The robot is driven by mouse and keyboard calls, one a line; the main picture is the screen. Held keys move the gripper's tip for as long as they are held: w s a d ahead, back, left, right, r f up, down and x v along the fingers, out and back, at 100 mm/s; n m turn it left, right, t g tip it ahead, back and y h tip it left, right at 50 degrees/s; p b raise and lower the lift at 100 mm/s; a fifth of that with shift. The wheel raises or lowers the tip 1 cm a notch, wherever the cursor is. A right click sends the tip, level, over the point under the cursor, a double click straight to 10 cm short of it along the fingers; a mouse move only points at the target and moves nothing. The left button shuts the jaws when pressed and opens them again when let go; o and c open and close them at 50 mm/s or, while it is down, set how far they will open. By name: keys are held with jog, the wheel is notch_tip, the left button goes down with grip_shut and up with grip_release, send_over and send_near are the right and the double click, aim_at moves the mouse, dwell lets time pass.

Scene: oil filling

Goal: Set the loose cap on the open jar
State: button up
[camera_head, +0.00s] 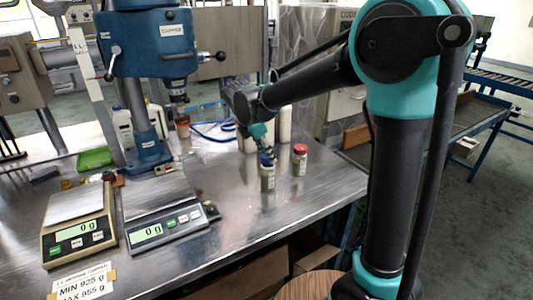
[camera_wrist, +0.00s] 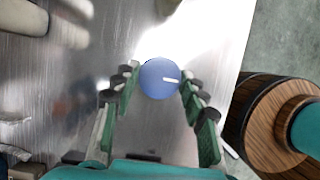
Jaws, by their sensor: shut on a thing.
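A blue round cap (camera_wrist: 160,78) with a white mark sits between the fingertips of my gripper (camera_wrist: 158,84) in the wrist view. The fingers are shut on it from both sides. In the head view the blue cap (camera_head: 267,160) is right at the mouth of a small jar (camera_head: 268,181) with olive-grey contents, standing on the metal table. My gripper (camera_head: 266,153) points down from above it. I cannot tell whether the cap touches the rim or hovers just above it. The jar is hidden under the cap in the wrist view.
A red-capped jar (camera_head: 299,161) stands close to the right of the jar. Pale bottles (camera_head: 285,124) stand behind. Two scales (camera_head: 165,228) and a blue press (camera_head: 146,128) are to the left. The table's front edge (camera_head: 310,215) is near; bare table lies around the jars.

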jog(key=shift+f, duration=0.4)
dwell(0.4)
jog(key=o, duration=0.8)
jog(key=v, duration=1.2)
jog(key=s+d+f+m+y, duration=0.1)
jog(key=s+d+f+m, duration=0.1)
jog(key=d+f+m, duration=0.55)
jog(key=s+d+f+m+y, duration=0.15)
jog(key=d+f+m, duration=0.25)
jog(key=d, duration=0.6)
jog(key=s+d+f+m+t+y, duration=0.1)
jog(key=s+d+f+m, duration=0.9)
jog(key=s+m, duration=0.3)
jog(key=shift+d+f+t, duration=0.2)
jog(key=shift+f+t, duration=0.2)
jog(key=shift+f, duration=0.45)
